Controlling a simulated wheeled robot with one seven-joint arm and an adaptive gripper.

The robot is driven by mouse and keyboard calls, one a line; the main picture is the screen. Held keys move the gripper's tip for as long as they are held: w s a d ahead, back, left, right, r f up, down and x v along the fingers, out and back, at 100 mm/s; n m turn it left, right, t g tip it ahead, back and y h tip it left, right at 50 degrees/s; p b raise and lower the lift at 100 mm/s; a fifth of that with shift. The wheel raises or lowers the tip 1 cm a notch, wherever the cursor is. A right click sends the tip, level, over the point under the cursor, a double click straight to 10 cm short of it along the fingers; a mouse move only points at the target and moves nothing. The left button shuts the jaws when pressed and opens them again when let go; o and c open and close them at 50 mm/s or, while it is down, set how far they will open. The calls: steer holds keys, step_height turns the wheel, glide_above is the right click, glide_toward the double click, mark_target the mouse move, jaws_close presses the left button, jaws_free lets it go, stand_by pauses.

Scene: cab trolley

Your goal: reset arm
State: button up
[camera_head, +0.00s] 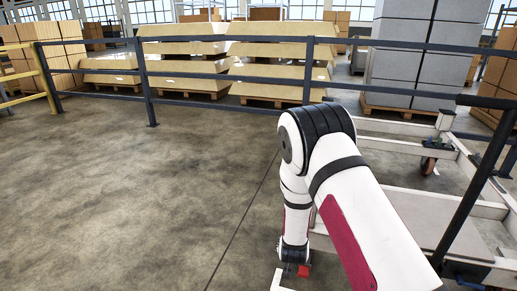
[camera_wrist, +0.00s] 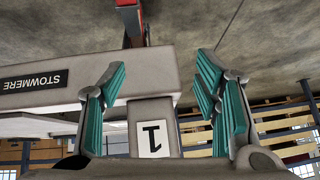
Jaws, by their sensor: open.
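My gripper (camera_wrist: 162,72) is open in the wrist view, its two teal-padded fingers apart. A pale post with a "1" label (camera_wrist: 153,138) shows between the fingers, and no contact with it is visible. A pale beam with an upside-down STOWMERE plate (camera_wrist: 34,82) is at the left. In the head view my arm bends down at the middle right. Its wrist end is low, beside the pale-framed trolley (camera_head: 405,128), and the fingers are hard to make out there.
A red part (camera_head: 304,271) shows near my wrist end, and a red and dark bar (camera_wrist: 133,22) is in the wrist view. A dark railing (camera_head: 220,76) crosses behind, before pallets of boards (camera_head: 190,67). Grey stacked boxes (camera_head: 410,60) stand behind the trolley. The floor (camera_head: 130,190) at left is clear.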

steer(key=s+r+n+g+y, duration=0.1)
steer(key=s+r, duration=0.3)
steer(key=r, duration=0.5)
steer(key=s+r+g+y, duration=0.1)
steer(key=s+r, duration=0.3)
steer(key=r, duration=0.6)
steer(key=s+r+n+g+y, duration=0.1)
steer(key=s+r, duration=0.4)
steer(key=r, duration=0.4)
steer(key=s+d+r+n+g+h, duration=0.15)
steer(key=s+r, duration=0.25)
steer(key=s, duration=0.7)
steer(key=s+d+r+g, duration=0.1)
steer(key=s+d+r, duration=0.25)
steer(key=s, duration=0.75)
steer(key=s+d+r+g, duration=0.2)
steer(key=s+r, duration=0.3)
steer(key=s, duration=0.6)
step_height(320, 180, up, 31)
steer(key=t+p, duration=0.4)
steer(key=p, duration=2.6)
steer(key=shift+d+n, duration=0.35)
steer(key=shift+c, duration=0.3)
